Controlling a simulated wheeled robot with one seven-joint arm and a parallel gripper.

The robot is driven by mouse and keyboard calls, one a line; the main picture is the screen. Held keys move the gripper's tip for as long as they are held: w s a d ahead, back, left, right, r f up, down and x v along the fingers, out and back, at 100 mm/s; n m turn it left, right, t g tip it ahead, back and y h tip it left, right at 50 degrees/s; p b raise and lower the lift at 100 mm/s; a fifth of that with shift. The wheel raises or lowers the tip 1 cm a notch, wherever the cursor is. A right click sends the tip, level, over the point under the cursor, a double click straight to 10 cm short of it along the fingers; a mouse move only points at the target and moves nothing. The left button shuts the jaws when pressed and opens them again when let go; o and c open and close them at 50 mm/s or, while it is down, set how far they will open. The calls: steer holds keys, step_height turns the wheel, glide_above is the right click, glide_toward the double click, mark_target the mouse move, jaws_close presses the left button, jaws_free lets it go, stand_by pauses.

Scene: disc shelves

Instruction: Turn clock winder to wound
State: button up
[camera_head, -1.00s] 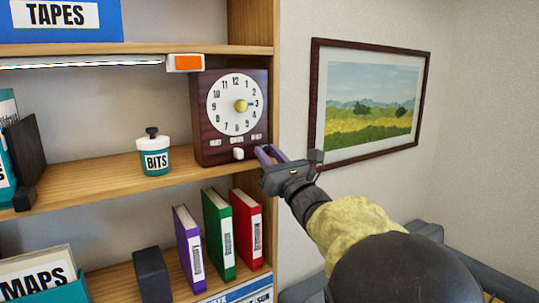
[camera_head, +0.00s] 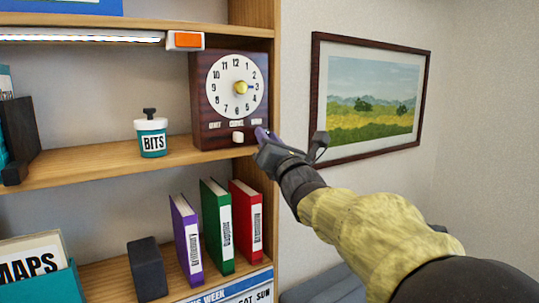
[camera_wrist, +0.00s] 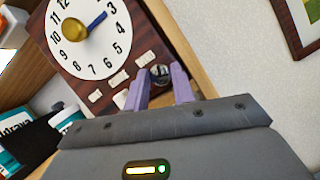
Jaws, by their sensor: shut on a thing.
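The dark red wooden clock (camera_head: 200,92) stands upright at the right end of the upper shelf. Its white dial (camera_head: 222,98) has a yellow hub (camera_head: 241,87) and a blue hand pointing near 3; the hub also shows in the wrist view (camera_wrist: 74,29). Small white labels (camera_wrist: 145,58) run below the dial, too small to read. A white knob (camera_head: 238,137) sits below the middle label. My gripper (camera_head: 262,135), with purple fingers, is at the clock's lower right corner. In the wrist view its fingers are on either side of a dark round knob (camera_wrist: 160,72), which the head view hides.
A teal-and-white BITS jar (camera_head: 152,138) stands left of the clock. Purple, green (camera_head: 217,227) and red books stand on the shelf below. A framed picture (camera_head: 372,95) hangs on the wall to the right.

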steer(key=m+h+p, duration=0.2)
steer(key=m, duration=0.2)
steer(key=r+m+g+h+p, duration=0.1)
steer(key=m+p, duration=0.1)
steer(key=m, duration=0.3)
steer(key=m+g+h+p, duration=0.1)
steer(key=m+h+p, duration=0.1)
steer(key=m, duration=0.3)
steer(key=shift+s+a+r+h, duration=0.1)
steer(key=shift+a+r+h, duration=0.05)
steer(key=shift+h, duration=0.15)
steer(key=m+g+p, duration=0.1)
steer(key=m+p, duration=0.2)
steer(key=p, duration=0.2)
steer(key=m+g+p, duration=0.1)
steer(key=m+p, duration=0.1)
steer(key=shift+p, duration=0.3)
steer(key=m+g+y+b, duration=0.1)
steer(key=m+b, duration=0.2)
steer(key=m+g+y+b, duration=0.1)
steer(key=m+g+b, duration=0.1)
steer(key=m+b, duration=0.1)
steer(key=m+g+y+b, duration=0.1)
steer(key=m+g+b, duration=0.1)
steer(key=m+b, duration=0.1)
steer(key=shift+w+d+f+m, duration=0.2)
steer(key=shift+d+m, duration=0.1)
steer(key=shift+m, duration=0.3)
steer(key=shift+y, duration=0.3)
